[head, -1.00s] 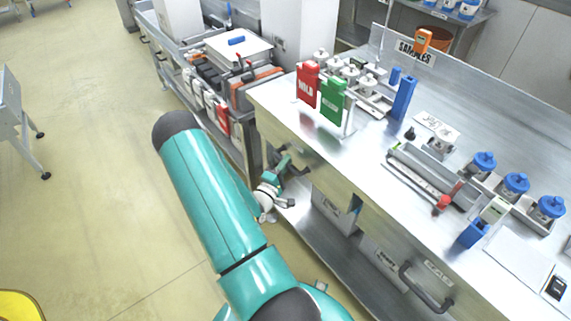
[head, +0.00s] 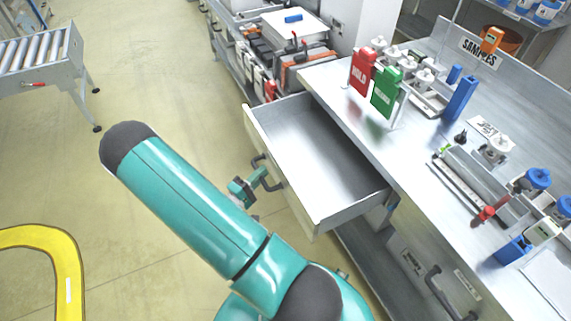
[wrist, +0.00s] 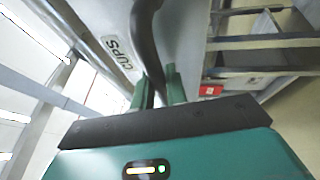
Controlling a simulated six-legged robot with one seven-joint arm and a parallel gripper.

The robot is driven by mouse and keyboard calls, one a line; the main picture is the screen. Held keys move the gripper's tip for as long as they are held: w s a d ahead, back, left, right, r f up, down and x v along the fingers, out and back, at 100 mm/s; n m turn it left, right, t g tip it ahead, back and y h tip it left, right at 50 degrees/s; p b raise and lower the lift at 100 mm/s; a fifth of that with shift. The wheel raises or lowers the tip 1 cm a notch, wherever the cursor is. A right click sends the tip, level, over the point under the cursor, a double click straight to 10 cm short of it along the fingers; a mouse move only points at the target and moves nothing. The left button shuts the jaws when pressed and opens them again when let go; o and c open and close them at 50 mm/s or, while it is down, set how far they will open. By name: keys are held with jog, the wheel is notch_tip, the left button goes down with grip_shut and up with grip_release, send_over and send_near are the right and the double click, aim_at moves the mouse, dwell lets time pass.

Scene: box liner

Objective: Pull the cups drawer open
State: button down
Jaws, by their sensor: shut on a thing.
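The cups drawer (head: 318,160) stands well out from the bench in the head view, and its grey inside looks empty. Its front carries a dark curved handle (head: 262,172). My gripper (head: 250,185) is at that handle, outside the drawer front. In the wrist view the two green fingers (wrist: 160,88) are shut on the dark handle (wrist: 146,45). The label reading CUPS (wrist: 117,52) shows on the drawer front to the left of the handle. The exact contact between fingers and handle is partly hidden in the head view.
The bench top (head: 400,150) holds red (head: 362,72) and green (head: 386,92) signs, a tool tray and blue-capped jars. Another handle (head: 440,290) is on the bench's lower right. A roller conveyor (head: 40,60) stands at the left. Floor beside the drawer is clear.

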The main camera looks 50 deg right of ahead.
jog(key=w+a, duration=0.3)
jog(key=a, duration=0.3)
jog(key=c, duration=1.4)
grip_release()
jog(key=shift+a, duration=0.1)
jog(key=a+f, duration=0.2)
jog(key=a, duration=1.1)
jog(key=shift+w+a+f, duration=0.2)
jog(key=shift+w+f, duration=0.05)
jog(key=shift+w, duration=0.2)
